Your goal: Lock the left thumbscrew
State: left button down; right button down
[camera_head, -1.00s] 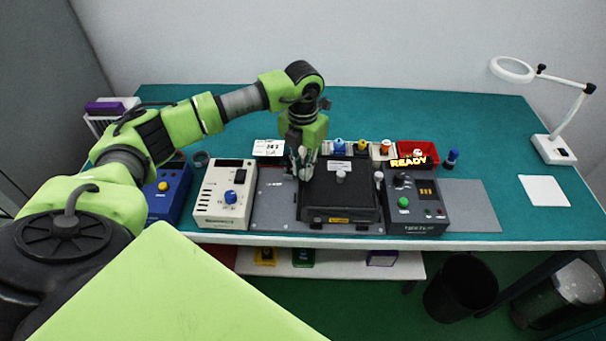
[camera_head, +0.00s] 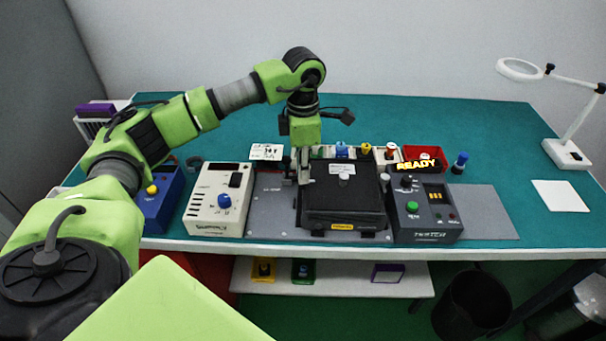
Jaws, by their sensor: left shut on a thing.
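My left gripper (camera_head: 304,175) points straight down at the left edge of a black box-like fixture (camera_head: 342,205) on a grey plate (camera_head: 268,213). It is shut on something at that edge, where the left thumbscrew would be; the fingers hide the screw. A pale knob (camera_head: 343,179) stands on the fixture's lid. A small light-coloured post (camera_head: 384,181) shows at the fixture's right edge. My right gripper is not in view.
A cream power unit (camera_head: 218,200) and a blue box (camera_head: 160,205) stand left. A dark tester (camera_head: 425,210) with a green button stands right, under a glowing "READY" sign. A red bin (camera_head: 440,163) and small coloured parts sit behind.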

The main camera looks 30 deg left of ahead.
pick_arm(q)
jog(key=shift+m+b, duration=0.4)
jog(key=shift+m, duration=0.4)
jog(key=shift+r, duration=0.1)
jog(key=c, duration=2)
grip_release()
jog(key=shift+o, duration=0.2)
notch_tip(320, 180, up, 12)
